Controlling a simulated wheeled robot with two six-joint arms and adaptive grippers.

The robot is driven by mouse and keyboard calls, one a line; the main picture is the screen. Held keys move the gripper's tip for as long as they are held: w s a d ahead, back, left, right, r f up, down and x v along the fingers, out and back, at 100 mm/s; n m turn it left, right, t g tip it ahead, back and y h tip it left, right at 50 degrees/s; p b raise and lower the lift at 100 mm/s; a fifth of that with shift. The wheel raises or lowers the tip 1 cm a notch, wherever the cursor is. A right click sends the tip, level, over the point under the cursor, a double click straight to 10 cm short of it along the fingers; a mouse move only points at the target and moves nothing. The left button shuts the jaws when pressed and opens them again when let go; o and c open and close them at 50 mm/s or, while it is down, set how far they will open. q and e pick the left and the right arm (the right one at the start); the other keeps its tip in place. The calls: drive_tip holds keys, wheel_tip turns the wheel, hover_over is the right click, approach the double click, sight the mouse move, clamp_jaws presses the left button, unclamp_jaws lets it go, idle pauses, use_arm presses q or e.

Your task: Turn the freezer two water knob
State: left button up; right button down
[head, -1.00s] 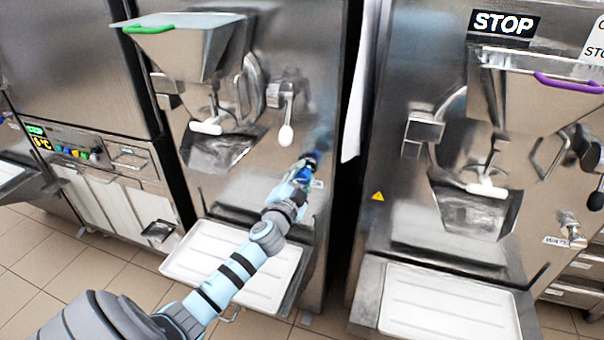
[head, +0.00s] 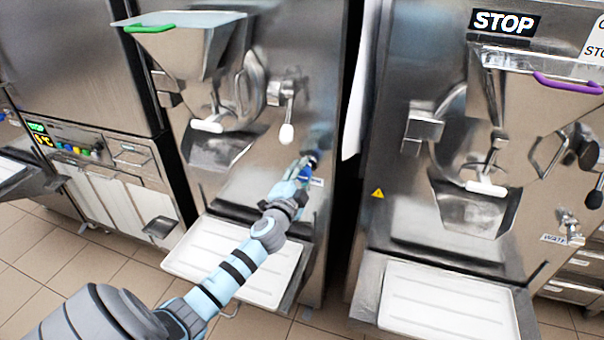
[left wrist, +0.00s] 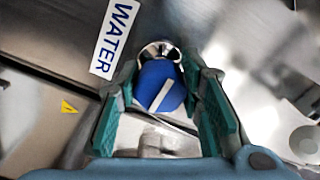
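The freezer two water knob is round and blue with a white bar (left wrist: 160,87). It sits between the two teal fingers of my left gripper (left wrist: 162,95) in the left wrist view, the bar lying slantwise. The fingers are apart, one on each side of the knob; I cannot tell whether they touch it. A WATER label (left wrist: 115,35) is beside the knob. In the head view, my left gripper (head: 304,170) is at the lower right of the middle machine's front (head: 262,160), mostly hiding the knob. My right gripper is not in view.
A white tray (head: 225,245) lies below my left arm. The lever with a white handle (head: 287,133) hangs above the gripper. Another machine (head: 395,215) with a STOP sign stands at the right, past a dark gap. A lower unit with coloured buttons (head: 75,150) stands left.

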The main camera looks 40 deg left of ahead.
use_arm(q)
drive_tip(key=o, duration=0.4)
drive_tip(key=shift+s, duration=0.1)
drive_tip(key=v, duration=1.2)
drive_tip(key=shift+f, duration=0.1)
